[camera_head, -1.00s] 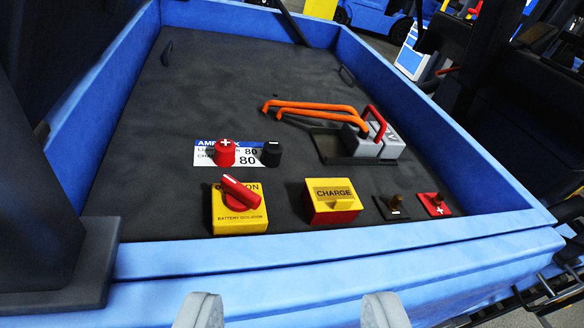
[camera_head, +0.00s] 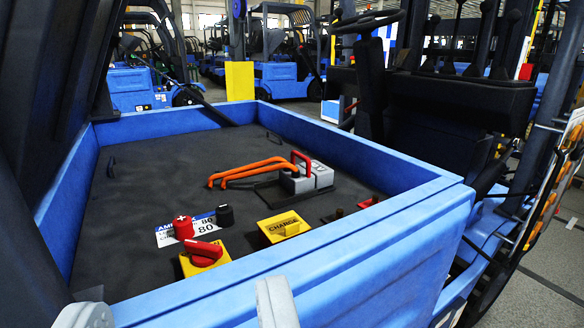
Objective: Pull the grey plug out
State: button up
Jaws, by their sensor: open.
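The grey plug (camera_head: 321,174) sits at the right of the black battery tray floor, beside a red handle (camera_head: 301,162). It is joined to a second grey block (camera_head: 296,184) from which two orange cables (camera_head: 247,171) run left. My gripper (camera_head: 183,318) shows at the bottom edge with two pale grey fingers spread wide apart. It is open and empty, in front of the blue front wall and well short of the plug. Nothing covers the plug.
A blue wall (camera_head: 325,267) rims the tray. A red knob on a yellow box (camera_head: 203,255), a yellow charge box (camera_head: 284,226), red (camera_head: 182,228) and black (camera_head: 225,216) terminals stand near the front. A dark seat and steering wheel (camera_head: 368,22) rise at right; a dark post stands left.

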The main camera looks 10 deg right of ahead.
aim_at(302, 181)
jog(key=i+l+z, duration=0.15)
jog(key=i+l, duration=0.45)
jog(key=i, duration=0.15)
